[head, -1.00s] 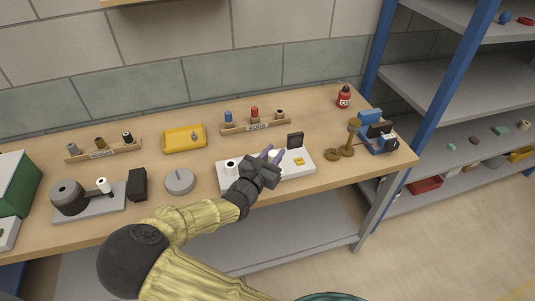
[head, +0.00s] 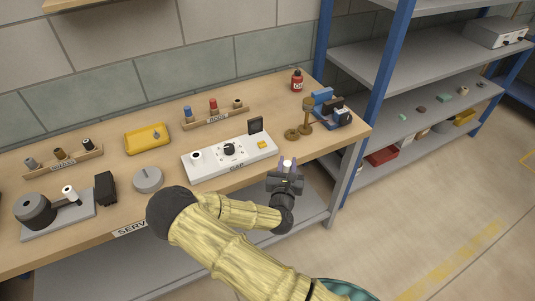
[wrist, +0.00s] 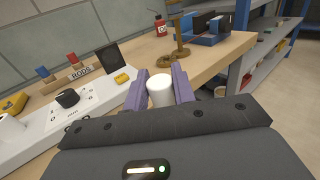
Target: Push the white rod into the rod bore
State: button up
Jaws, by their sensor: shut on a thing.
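My gripper (head: 287,168) is shut on the white rod (wrist: 160,93), which stands between the two purple fingers in the wrist view. In the head view it is in front of the bench's front edge, to the right of and apart from the white board marked GAP (head: 205,173). The board carries a white cylinder with a dark top (head: 196,156), a black knob-like part (head: 229,149), an upright black plate (head: 255,125) and a yellow piece (head: 262,145). I cannot tell which opening is the rod bore.
A brass stand (head: 307,115) and a blue fixture (head: 322,97) stand at the bench's right end, near a red bottle (head: 297,82). The rods rack (head: 217,120), yellow tray (head: 147,139) and grey disc (head: 148,179) are farther left. Blue-posted shelves (head: 385,90) rise beyond the bench.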

jog(key=s+d+f+n+y, duration=0.2)
jog(key=s+d+f+y, duration=0.1)
jog(key=d+f, duration=0.4)
jog(key=shift+s+d+f, duration=0.25)
jog(key=shift+s+f, duration=0.25)
jog(key=shift+f, duration=0.4)
